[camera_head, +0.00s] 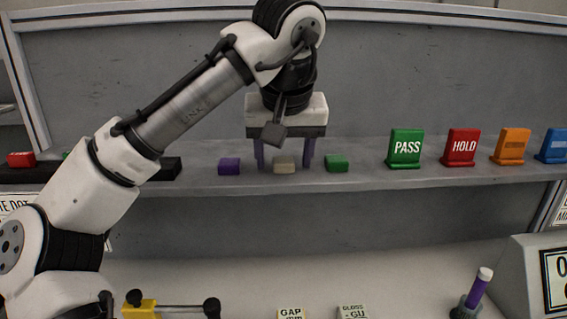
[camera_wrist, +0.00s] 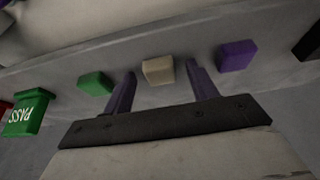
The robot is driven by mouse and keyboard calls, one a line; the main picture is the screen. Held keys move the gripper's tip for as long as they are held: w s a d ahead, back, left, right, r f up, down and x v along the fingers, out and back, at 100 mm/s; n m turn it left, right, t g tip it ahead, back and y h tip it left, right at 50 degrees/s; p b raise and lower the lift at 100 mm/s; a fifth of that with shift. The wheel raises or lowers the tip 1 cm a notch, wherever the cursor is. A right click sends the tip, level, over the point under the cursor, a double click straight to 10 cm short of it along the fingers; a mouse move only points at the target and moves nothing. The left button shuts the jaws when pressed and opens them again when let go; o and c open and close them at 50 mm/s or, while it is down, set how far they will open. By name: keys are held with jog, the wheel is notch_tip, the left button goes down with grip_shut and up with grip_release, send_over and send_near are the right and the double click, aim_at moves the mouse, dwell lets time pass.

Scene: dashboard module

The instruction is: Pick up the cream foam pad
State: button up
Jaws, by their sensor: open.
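The cream foam pad (camera_head: 284,164) is a small block on the grey shelf, between a purple block and a green block. My gripper (camera_head: 284,166) is open and points down at the shelf. In the head view its two purple fingers stand to the left and right of the cream pad. In the wrist view the cream pad (camera_wrist: 158,70) shows between the fingertips (camera_wrist: 161,78), with a gap on each side. Nothing is held. Whether the fingertips touch the shelf I cannot tell.
A purple block (camera_head: 229,166) and a green block (camera_head: 336,163) sit close outside the fingers. PASS (camera_head: 405,148) and HOLD (camera_head: 461,147) signs, then orange (camera_head: 511,146) and blue ones, stand to the right. A dark tray (camera_head: 165,169) lies left. The shelf (camera_head: 370,178) has a front edge.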

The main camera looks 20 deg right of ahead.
jog(key=c, duration=1.1)
jog(key=shift+o, duration=0.2)
